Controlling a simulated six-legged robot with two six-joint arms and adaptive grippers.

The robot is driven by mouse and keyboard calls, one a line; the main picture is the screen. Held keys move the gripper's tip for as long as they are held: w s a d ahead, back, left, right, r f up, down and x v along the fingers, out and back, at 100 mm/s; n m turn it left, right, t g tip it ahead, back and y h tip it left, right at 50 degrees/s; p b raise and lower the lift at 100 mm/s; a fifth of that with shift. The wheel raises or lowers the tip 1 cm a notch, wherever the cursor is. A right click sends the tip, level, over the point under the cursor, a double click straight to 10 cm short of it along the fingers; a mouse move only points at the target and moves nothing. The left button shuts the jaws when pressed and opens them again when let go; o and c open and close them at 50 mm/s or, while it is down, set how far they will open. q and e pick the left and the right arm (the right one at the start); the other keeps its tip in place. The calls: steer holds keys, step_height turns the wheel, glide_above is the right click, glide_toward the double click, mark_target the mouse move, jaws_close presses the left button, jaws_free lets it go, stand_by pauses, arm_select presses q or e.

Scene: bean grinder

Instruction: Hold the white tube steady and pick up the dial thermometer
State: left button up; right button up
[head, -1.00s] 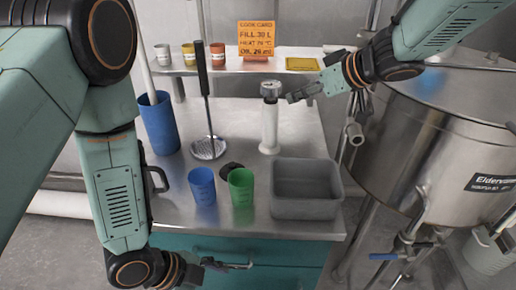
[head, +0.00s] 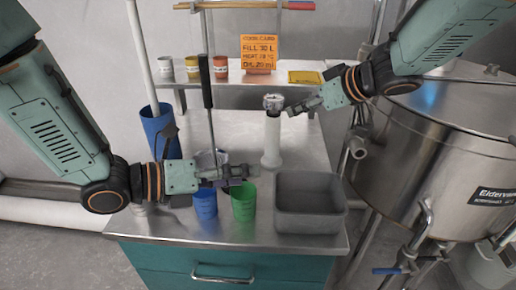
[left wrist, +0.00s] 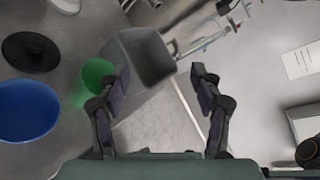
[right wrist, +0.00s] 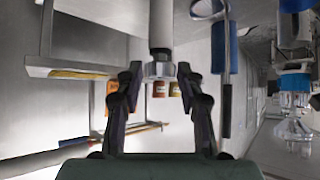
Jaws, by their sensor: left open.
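The white tube (head: 271,146) stands upright on the steel table in the head view. The dial thermometer (head: 273,103) sits at its top, dial uppermost. My right gripper (head: 307,105) is just right of the dial. In the right wrist view, the thermometer head (right wrist: 158,70) lies between the open fingers (right wrist: 159,78) of that gripper, with gaps at both sides; the tube (right wrist: 161,25) is above it in the picture. My left gripper (head: 248,172) is open and empty, above the green cup and left of the tube. Its spread fingers (left wrist: 160,80) show in the left wrist view.
The green cup (head: 244,204), blue cup (head: 205,204) and grey bin (head: 311,222) stand along the table front. A tall blue container (head: 158,128) and a strainer handle (head: 207,110) are at the left. A steel kettle (head: 440,150) is at the right. Small cups line the shelf.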

arm_select(q)
steer(key=w+f+m+t+y, duration=0.2)
steer(key=w+f+t+y, duration=0.1)
steer(key=w, duration=0.7)
steer(key=m+t+y, duration=0.1)
steer(key=t+y, duration=0.1)
steer(key=y, duration=0.1)
glide_toward(268, 145)
steer(key=w+d, duration=0.2)
steer(key=shift+w+d+f+m, duration=0.3)
steer(key=shift+w+f, duration=0.5)
steer(key=shift+w, duration=0.05)
steer(key=shift+x, duration=3.65)
steer(key=shift+a+f+y, duration=0.1)
steer(key=shift+y, duration=0.2)
jaws_close()
